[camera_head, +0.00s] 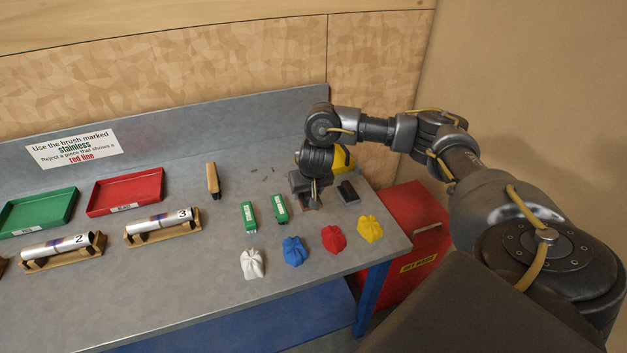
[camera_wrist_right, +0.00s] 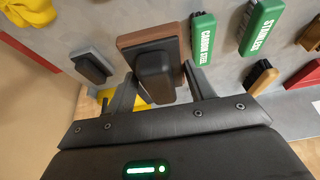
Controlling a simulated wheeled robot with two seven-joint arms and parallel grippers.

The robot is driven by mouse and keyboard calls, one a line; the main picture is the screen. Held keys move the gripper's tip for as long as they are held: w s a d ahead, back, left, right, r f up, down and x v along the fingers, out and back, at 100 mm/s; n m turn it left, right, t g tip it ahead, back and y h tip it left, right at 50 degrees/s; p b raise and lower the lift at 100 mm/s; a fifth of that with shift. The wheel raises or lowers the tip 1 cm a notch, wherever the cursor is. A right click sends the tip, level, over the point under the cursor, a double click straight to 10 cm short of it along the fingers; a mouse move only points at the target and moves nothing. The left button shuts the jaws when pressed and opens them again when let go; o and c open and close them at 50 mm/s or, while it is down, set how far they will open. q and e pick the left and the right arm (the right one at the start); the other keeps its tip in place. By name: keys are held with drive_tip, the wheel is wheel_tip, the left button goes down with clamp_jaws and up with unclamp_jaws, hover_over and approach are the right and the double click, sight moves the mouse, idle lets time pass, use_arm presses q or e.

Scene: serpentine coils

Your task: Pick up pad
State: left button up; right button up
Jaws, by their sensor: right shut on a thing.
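My right gripper (camera_head: 313,193) is at the right part of the grey bench, with its fingers pointing down. In the right wrist view its fingers (camera_wrist_right: 158,98) are shut on a pad (camera_wrist_right: 155,74) with a black grip and a brown base. Most of this pad is hidden by the gripper in the head view. I cannot tell whether its base touches the bench. A second pad (camera_head: 347,192), black on a grey base, lies just to the right of the gripper. It also shows in the right wrist view (camera_wrist_right: 94,67). My left gripper is not in view.
Two green-labelled brushes (camera_head: 249,216) (camera_head: 279,208) lie left of the gripper. White (camera_head: 252,263), blue (camera_head: 294,250), red (camera_head: 333,238) and yellow (camera_head: 369,228) cloths lie along the front. Green (camera_head: 38,212) and red (camera_head: 125,192) trays and numbered tubes (camera_head: 160,221) are farther left. A red bin (camera_head: 413,218) stands at right.

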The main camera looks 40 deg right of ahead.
sight(301, 202)
drive_tip(key=a, duration=0.1)
drive_tip(key=s+a+r+p, duration=0.2)
drive_tip(key=a, duration=0.1)
drive_tip(key=shift+s+r, duration=0.25)
drive_tip(key=shift+s+a+p, duration=0.45)
drive_tip(key=shift+a+p, duration=0.1)
drive_tip(key=shift+a, duration=0.05)
